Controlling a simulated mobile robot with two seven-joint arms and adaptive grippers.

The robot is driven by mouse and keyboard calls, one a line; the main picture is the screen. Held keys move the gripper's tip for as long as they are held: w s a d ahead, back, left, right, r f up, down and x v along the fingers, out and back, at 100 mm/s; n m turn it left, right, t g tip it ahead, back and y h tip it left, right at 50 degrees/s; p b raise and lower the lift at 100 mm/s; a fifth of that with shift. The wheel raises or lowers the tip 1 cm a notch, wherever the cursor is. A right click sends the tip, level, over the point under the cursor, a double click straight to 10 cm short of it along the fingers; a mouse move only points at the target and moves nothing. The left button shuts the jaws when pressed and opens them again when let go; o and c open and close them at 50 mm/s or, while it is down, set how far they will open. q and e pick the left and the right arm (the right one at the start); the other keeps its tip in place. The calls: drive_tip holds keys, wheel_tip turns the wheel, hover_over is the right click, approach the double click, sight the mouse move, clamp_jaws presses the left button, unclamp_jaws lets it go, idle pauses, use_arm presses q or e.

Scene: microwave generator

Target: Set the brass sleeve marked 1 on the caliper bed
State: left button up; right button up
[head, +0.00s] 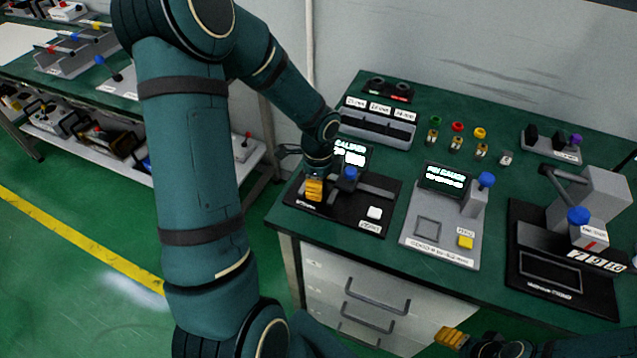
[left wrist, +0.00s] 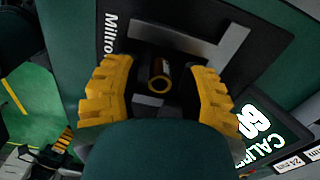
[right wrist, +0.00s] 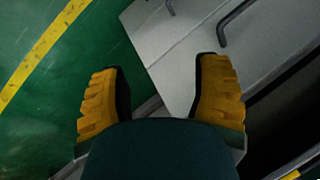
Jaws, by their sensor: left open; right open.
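The caliper (head: 369,218) is a black station with a lit screen, a blue knob and a white button at the left of the bench. My left gripper (head: 314,189) is low over its left end. In the left wrist view, a brass sleeve (left wrist: 159,74) stands between the open yellow fingers, with a gap on each side. It appears to be on the caliper's dark bed; its number is not visible. Several small brass pieces (head: 456,144) stand at the back of the bench; their marks are unreadable. My right gripper (right wrist: 160,90) is open and empty, low before the drawers.
A pin gauge station (head: 428,230) with a blue knob and yellow button stands right of the caliper. A black-based press-like station (head: 560,275) is further right. A labelled rack (head: 377,127) stands behind the caliper. A drawer cabinet (head: 350,290) is under the bench.

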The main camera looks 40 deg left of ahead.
use_arm(q)
wheel_tip(320, 180, up, 12)
drive_tip(key=p, duration=0.3)
drive_tip(key=shift+r, duration=0.15)
idle(0.5)
